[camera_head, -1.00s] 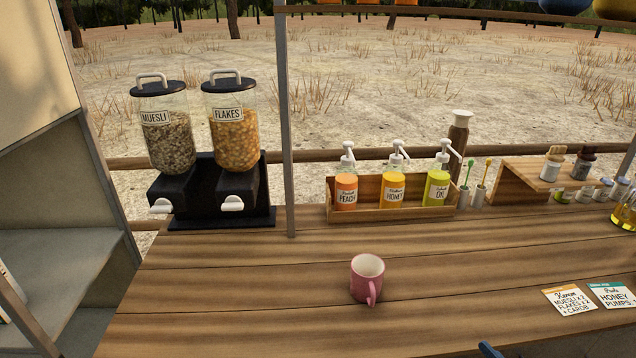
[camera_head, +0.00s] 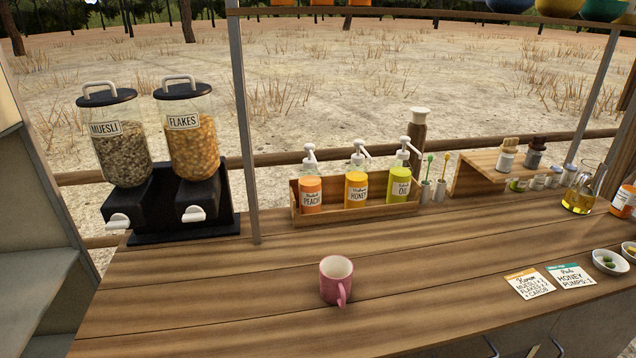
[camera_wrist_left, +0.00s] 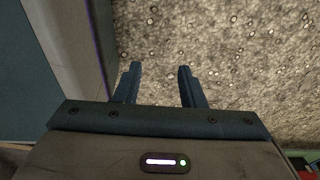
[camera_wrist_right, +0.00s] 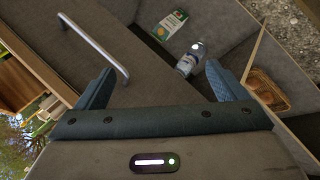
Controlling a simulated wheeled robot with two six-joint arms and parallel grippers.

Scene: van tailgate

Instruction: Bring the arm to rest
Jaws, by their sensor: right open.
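Neither gripper shows in the head view now. In the left wrist view my left gripper (camera_wrist_left: 160,85) has its two blue fingers apart, with nothing between them, over speckled ground. In the right wrist view my right gripper (camera_wrist_right: 158,88) is open wide and empty. Beyond its fingers are a grey surface with a metal bar handle (camera_wrist_right: 94,48), a green and white carton (camera_wrist_right: 169,24) and a small bottle (camera_wrist_right: 189,60). A pink mug (camera_head: 335,281) stands upright on the wooden counter (camera_head: 220,310), with no gripper near it.
Muesli (camera_head: 122,150) and flakes (camera_head: 192,140) dispensers stand at the back left. A wooden box (camera_head: 355,211) holds peach, honey and oil pump bottles. Two cards (camera_head: 530,283) lie at the right, near small bowls (camera_head: 610,262). A post (camera_head: 244,130) rises behind the counter.

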